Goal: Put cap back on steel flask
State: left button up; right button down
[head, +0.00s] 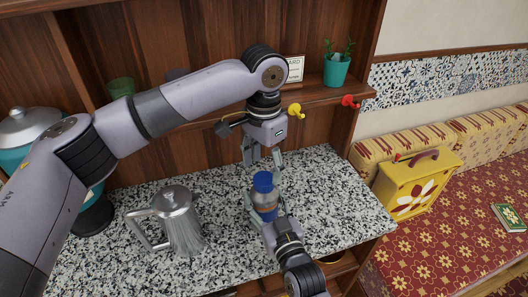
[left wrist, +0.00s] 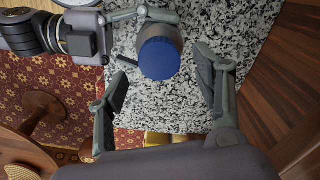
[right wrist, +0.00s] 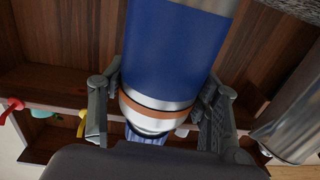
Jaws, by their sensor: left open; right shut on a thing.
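The steel flask (head: 265,204) has a blue body, a steel neck and an orange band. It is roughly upright at the counter's front. My right gripper (right wrist: 160,98) is shut on the flask around its banded upper part. The blue cap (head: 262,179) sits on top of the flask; its ridged side (right wrist: 148,136) shows in the right wrist view. I cannot tell whether it is fully tight. My left gripper (head: 263,157) is open and empty just above the cap. In the left wrist view the round cap top (left wrist: 160,57) lies ahead, between the spread fingers.
A steel jug (head: 178,222) stands left of the flask on the speckled counter (head: 325,190). A shelf above holds a potted plant (head: 337,68), with yellow (head: 296,109) and red (head: 350,101) hooks below. A yellow box (head: 410,188) sits on the bench right. The counter's right side is clear.

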aim_at(264, 178)
pick_arm(q)
jog(key=shift+f, duration=2.05)
jog(key=c, duration=1.2)
jog(key=o, duration=1.3)
jog(key=shift+o, duration=0.2)
jog(key=shift+r, duration=0.1)
notch_tip(264, 178, up, 12)
